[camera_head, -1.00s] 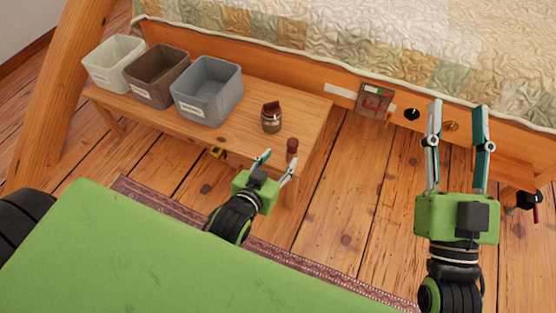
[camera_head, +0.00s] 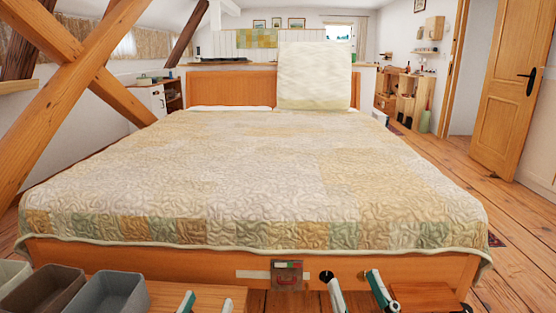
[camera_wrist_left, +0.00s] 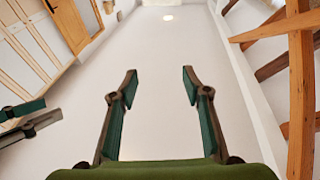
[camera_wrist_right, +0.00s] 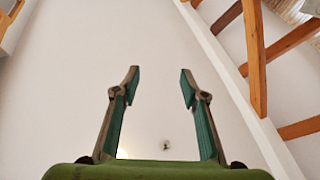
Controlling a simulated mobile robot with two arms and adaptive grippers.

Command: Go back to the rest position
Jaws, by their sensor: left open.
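My left gripper (camera_head: 207,303) shows only its fingertips at the bottom edge of the head view, in front of the bench. In the left wrist view (camera_wrist_left: 159,73) its fingers are spread, with nothing between them. My right gripper (camera_head: 354,281) also shows only its finger ends, at the bottom right of centre in the head view. In the right wrist view (camera_wrist_right: 160,76) its fingers are spread and empty. Both wrist views look up at pale walls and ceiling.
The bed (camera_head: 250,180) fills the middle of the head view. A white bin (camera_head: 12,272), a brown bin (camera_head: 45,290) and a grey bin (camera_head: 108,292) stand at the lower left, by the bench (camera_head: 170,292). Timber braces (camera_head: 85,90) cross on the left.

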